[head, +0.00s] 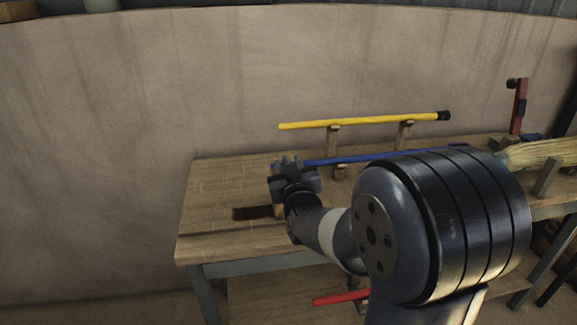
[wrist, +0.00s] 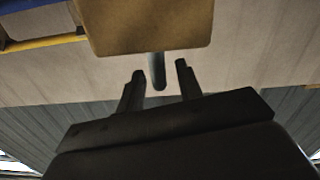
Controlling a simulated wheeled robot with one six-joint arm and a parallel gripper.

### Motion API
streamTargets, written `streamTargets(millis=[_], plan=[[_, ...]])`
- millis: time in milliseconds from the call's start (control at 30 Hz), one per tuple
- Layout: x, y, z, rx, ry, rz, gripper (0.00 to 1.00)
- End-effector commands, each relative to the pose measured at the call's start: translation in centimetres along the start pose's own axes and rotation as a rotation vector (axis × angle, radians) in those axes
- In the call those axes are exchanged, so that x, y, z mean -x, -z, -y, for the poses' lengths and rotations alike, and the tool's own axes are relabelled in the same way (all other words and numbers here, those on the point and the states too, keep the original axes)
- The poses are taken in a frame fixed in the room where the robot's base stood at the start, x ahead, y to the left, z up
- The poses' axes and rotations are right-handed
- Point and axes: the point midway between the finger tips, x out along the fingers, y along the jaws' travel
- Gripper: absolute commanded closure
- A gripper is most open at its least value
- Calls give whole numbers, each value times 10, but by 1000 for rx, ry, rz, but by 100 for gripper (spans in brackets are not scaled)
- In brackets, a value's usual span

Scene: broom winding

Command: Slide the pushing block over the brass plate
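A tan block (wrist: 150,25), which looks like the pushing block, fills the top middle of the wrist view. A dark peg (wrist: 157,72) sticks out from it toward my gripper (wrist: 160,68). My gripper is open, with one finger on each side of the peg and a gap on both sides. In the head view my gripper (head: 289,164) is over the wooden table, near the left end of the blue handle (head: 355,157). A sliver of tan (head: 278,211) shows beside my wrist. I cannot make out the brass plate for certain.
A dark brown strip (head: 254,213) lies on the table (head: 212,190). A yellow handle (head: 350,123) rests on wooden supports behind the blue one. Broom bristles (head: 540,154) and a red upright clamp (head: 520,105) are at right. A red stick (head: 340,298) is below. The table's left end is clear.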

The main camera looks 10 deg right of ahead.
Motion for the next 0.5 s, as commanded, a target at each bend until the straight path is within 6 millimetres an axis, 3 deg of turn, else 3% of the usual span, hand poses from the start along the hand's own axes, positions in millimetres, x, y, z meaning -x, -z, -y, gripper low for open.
streamTargets(millis=[267,500], plan=[[7,0,0,0,0,0,66],[45,1,0,0,1,-2,66]])
